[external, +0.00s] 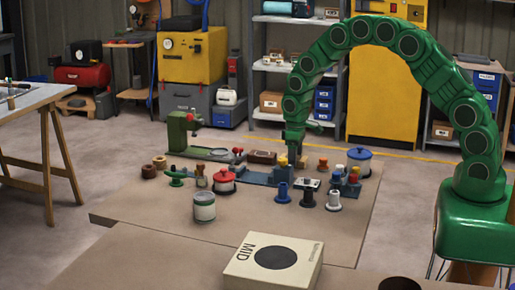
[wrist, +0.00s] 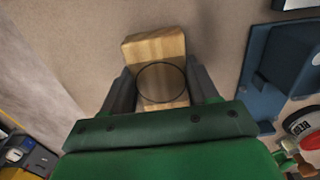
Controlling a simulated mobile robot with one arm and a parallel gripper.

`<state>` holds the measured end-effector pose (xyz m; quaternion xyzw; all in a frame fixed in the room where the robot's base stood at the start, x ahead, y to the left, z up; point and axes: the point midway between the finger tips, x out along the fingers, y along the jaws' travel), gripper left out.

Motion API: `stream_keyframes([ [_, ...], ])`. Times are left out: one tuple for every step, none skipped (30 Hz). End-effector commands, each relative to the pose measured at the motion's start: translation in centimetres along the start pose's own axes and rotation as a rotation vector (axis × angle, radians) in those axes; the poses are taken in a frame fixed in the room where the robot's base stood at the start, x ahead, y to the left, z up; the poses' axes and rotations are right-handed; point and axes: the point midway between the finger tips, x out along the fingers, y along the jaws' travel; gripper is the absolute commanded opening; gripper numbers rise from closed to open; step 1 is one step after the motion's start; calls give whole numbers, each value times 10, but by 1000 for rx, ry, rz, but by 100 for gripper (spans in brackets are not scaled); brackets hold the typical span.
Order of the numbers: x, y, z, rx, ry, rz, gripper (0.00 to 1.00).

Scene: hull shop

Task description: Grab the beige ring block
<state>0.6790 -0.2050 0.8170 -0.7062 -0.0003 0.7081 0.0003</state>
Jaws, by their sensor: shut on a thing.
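The beige ring block (wrist: 154,47) is a wooden block with light grain and a thin dark ring on its face. In the wrist view it sits between the two dark fingers of my gripper (wrist: 162,92), which is shut on it. In the external view my gripper (external: 293,158) reaches down at the middle of the mat, and the small beige block (external: 283,161) shows beside its fingers. I cannot tell whether the block touches the surface below.
A blue fixture (wrist: 263,75) and a red round part (wrist: 308,140) lie right of the block in the wrist view. A blue-lidded pot (external: 359,162), a red-lidded pot (external: 224,181) and a green vise-like tool (external: 178,132) stand around.

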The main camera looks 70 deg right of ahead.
Motion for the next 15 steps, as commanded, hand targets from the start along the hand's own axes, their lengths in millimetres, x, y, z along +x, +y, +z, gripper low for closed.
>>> stream_keyframes([
  [-5, 0, -1, 0, 3, 1, 26],
  [-8, 0, -1, 0, 3, 1, 26],
  [-12, 0, -1, 0, 4, 1, 26],
  [-17, 0, -1, 0, 4, 1, 26],
  [-22, 0, -1, 0, 4, 1, 26],
  [-29, 0, -1, 0, 4, 1, 26],
  [-32, 0, 1, 0, 4, 1, 26],
  [-34, -1, 3, 0, 3, 1, 26],
  [-38, -2, 6, 0, 3, 1, 26],
  [-41, -3, 9, 0, 3, 1, 26],
  [-43, -3, 11, 0, 3, 1, 26],
  [-47, -4, 14, 0, 3, 1, 26],
  [-50, -5, 17, 0, 4, 1, 26],
  [-54, -6, 19, 0, 4, 1, 26],
  [-59, -7, 23, 0, 5, 2, 26],
])
